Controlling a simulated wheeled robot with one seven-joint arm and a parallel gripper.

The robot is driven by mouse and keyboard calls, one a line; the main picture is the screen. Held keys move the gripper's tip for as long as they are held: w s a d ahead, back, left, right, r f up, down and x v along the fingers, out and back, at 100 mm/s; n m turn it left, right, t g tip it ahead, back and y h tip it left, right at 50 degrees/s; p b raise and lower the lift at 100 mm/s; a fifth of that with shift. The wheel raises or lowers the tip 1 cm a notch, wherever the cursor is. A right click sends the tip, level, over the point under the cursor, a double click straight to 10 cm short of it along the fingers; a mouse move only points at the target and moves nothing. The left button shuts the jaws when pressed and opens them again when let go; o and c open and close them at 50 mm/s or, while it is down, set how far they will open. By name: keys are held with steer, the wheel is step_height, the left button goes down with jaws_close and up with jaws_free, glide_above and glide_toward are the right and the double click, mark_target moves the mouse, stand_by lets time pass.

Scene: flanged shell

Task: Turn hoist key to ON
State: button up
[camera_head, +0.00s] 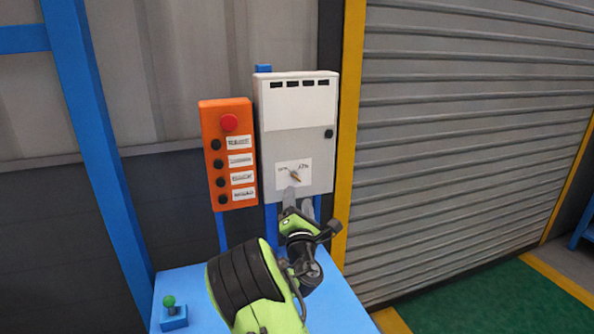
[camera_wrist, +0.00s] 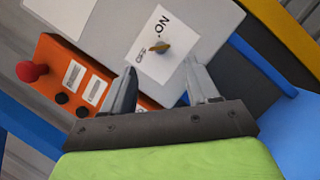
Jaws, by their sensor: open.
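The hoist key (camera_head: 295,177) sits on a white label plate (camera_head: 283,167) low on the front of a grey control box (camera_head: 312,148). In the wrist view the key (camera_wrist: 160,47) is a small brass piece between the OFF and ON words, and its exact pointing is hard to tell. My gripper (camera_head: 296,199) is just below the plate in the head view. In the wrist view my gripper (camera_wrist: 163,77) is open and empty. Its two grey fingers point toward the plate, with the key beyond their tips and apart from them.
An orange button box (camera_head: 229,153) with a red mushroom button (camera_head: 229,122) hangs left of the grey box. A blue table (camera_head: 185,285) below carries a green-knobbed joystick (camera_head: 169,308). A yellow post (camera_head: 350,130) and a roller shutter (camera_head: 470,140) stand to the right.

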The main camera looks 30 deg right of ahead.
mark_target(296, 177)
steer(key=p+x, duration=0.3)
steer(key=x, duration=0.4)
steer(key=shift+f, duration=0.1)
steer(key=c, duration=1)
steer(key=shift+c, duration=0.2)
